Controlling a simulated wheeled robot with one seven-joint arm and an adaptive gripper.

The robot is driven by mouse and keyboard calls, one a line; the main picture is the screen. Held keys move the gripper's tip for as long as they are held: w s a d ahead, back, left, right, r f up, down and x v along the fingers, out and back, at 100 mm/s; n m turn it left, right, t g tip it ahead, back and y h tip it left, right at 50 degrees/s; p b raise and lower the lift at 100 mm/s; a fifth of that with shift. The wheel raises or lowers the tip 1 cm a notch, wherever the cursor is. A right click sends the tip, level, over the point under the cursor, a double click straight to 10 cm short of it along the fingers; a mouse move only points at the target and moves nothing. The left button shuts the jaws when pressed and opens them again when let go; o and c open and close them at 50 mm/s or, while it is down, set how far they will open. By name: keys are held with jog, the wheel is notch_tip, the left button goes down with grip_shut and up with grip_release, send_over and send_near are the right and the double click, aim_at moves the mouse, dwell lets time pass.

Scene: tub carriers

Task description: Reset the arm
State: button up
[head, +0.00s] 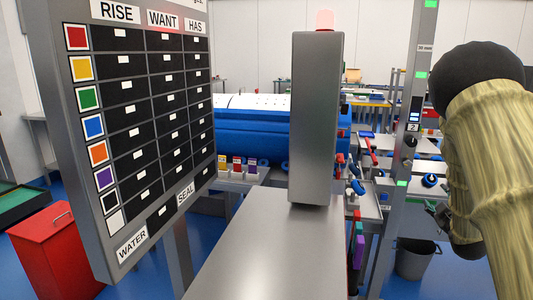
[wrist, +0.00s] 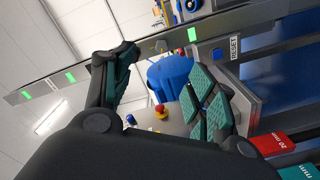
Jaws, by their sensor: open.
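My gripper (wrist: 165,88) shows in the wrist view with its two green-padded fingers spread wide apart. It is open, and nothing is held between the pads. Behind the fingers are a blue rounded part (wrist: 170,72) and a red and yellow button (wrist: 161,111). In the head view my arm, in a pale yellow sleeve, fills the right side. I cannot clearly make out the gripper there.
A board (head: 150,110) headed RISE, WANT, HAS stands close at left. A grey column (head: 316,120) with a red lamp stands mid-view. A post (head: 408,130) with green lights is near my arm. A red bin (head: 55,255) and grey bucket (head: 416,260) are on the floor.

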jog(key=s+a+f+m+g+y+p, duration=0.1)
jog(key=s+a+f+m+g, duration=0.15)
jog(key=s+a+f, duration=0.55)
jog(key=s+a+f+m+g+p, duration=0.1)
jog(key=s+a+f+g+p, duration=0.2)
jog(key=f, duration=0.9)
jog(key=s+a+f+m+g+y, duration=0.1)
jog(key=s+a+f+g, duration=0.2)
jog(key=s+a+f, duration=0.5)
jog(key=s+a+f+m+g+p, duration=0.1)
jog(key=s+a+f+g, duration=0.2)
jog(key=s, duration=0.8)
jog(key=s+a+f+m+g+y+p, duration=0.1)
jog(key=s+a+f, duration=0.3)
jog(key=s, duration=0.8)
jog(key=s+a+f+m+g+y+p, duration=0.1)
jog(key=s+a+f+m+g+p, duration=0.1)
jog(key=s+a+f+g, duration=0.2)
jog(key=s+a, duration=0.3)
jog(key=s, duration=0.4)
jog(key=shift+s+a+g, duration=0.3)
jog(key=shift+a+g, duration=0.05)
